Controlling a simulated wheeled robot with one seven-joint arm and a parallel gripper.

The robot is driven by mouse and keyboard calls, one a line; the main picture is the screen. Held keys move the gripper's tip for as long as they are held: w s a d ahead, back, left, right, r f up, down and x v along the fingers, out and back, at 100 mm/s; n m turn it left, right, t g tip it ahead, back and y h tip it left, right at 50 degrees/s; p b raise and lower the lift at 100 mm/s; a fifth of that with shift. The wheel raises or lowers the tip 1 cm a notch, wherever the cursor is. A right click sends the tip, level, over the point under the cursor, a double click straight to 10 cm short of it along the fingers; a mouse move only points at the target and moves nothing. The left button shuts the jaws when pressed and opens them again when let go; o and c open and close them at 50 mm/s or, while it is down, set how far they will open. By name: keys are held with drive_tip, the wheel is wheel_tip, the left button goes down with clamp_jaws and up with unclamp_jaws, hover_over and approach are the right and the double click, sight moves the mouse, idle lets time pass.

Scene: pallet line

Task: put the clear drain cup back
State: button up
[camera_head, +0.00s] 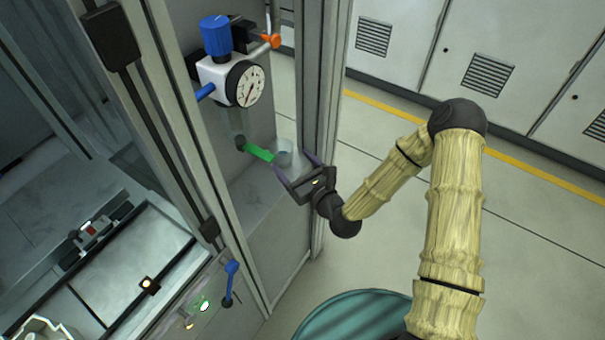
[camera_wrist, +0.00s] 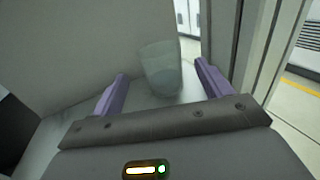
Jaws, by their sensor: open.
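The clear drain cup (camera_head: 284,157) is a see-through tapered cup, near the green strip in the head view. In the wrist view the cup (camera_wrist: 160,70) looks upright, between and a little beyond the two purple fingers. My gripper (camera_head: 292,162) is open, its fingers spread to either side of the cup; it also shows in the wrist view (camera_wrist: 162,78). I see space between the cup and both fingers. The filter regulator (camera_head: 212,72), with blue knob and round gauge (camera_head: 245,84), is on the panel above and left. Whether the cup rests on the pale surface is unclear.
A green strip (camera_head: 259,152) lies just left of the cup. A grey cabinet post (camera_head: 320,100) stands close on the right of my gripper. An orange valve handle (camera_head: 270,40) is above. A blue lever (camera_head: 230,282) is lower left. Open floor lies to the right.

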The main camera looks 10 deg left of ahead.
drive_tip(key=shift+v, duration=1.95)
drive_tip(key=d+n+g+h, duration=0.6)
drive_tip(key=d+n+h, duration=0.3)
drive_tip(key=d+n, duration=0.75)
drive_tip(key=s+d+r+n+g+h, duration=0.4)
drive_tip(key=s+d+r+n, duration=0.4)
drive_tip(key=s, duration=0.4)
drive_tip(key=shift+d+r+n, duration=0.25)
drive_tip(key=shift+r+n, duration=0.3)
drive_tip(key=shift+n, duration=0.6)
